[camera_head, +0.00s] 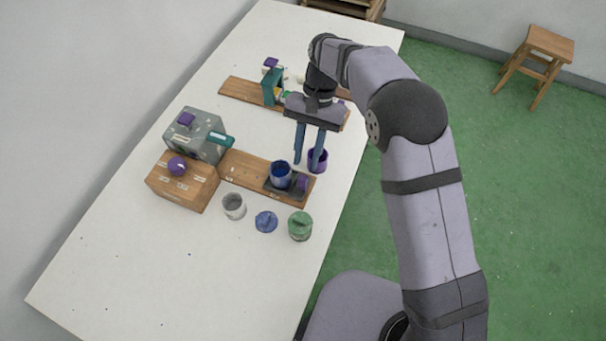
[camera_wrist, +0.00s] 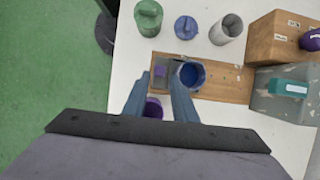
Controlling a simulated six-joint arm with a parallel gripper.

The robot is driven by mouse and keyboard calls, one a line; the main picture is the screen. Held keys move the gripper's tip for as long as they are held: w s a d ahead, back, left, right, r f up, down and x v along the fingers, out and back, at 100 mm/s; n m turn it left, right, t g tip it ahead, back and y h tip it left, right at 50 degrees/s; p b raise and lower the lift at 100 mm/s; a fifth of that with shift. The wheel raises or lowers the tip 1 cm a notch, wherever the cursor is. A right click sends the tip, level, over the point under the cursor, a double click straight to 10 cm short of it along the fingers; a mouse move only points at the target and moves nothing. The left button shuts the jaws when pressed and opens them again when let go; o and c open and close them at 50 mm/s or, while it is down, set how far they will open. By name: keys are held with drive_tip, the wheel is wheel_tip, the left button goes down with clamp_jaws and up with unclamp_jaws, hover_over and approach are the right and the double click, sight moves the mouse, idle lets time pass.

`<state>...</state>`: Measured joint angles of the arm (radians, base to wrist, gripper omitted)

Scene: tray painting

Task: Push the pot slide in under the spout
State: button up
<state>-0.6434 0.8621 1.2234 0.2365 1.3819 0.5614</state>
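The pot slide (camera_head: 270,186) is a dark grey carriage at the right end of a wooden track board (camera_head: 240,171). It carries a blue pot (camera_head: 280,173) and has a purple knob (camera_head: 303,183) on its right end. The slide also shows in the wrist view (camera_wrist: 173,67). The teal spout (camera_head: 221,140) sticks out from a grey speckled box (camera_head: 190,130) beyond the board's left end, away from the pot. Whether a finger touches the knob I cannot tell.
A purple cup (camera_head: 321,156) stands close by my fingers, partly hidden. A grey-white cup (camera_head: 234,206), a blue lidded pot (camera_head: 266,221) and a green lidded jar (camera_head: 300,226) stand in front of the board. A wooden box (camera_head: 183,188) is left. The near left table is mostly clear.

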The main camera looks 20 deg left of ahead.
sight(303, 177)
drive_tip(key=shift+p+x, duration=1.15)
drive_tip(key=shift+x, duration=2.45)
clamp_jaws()
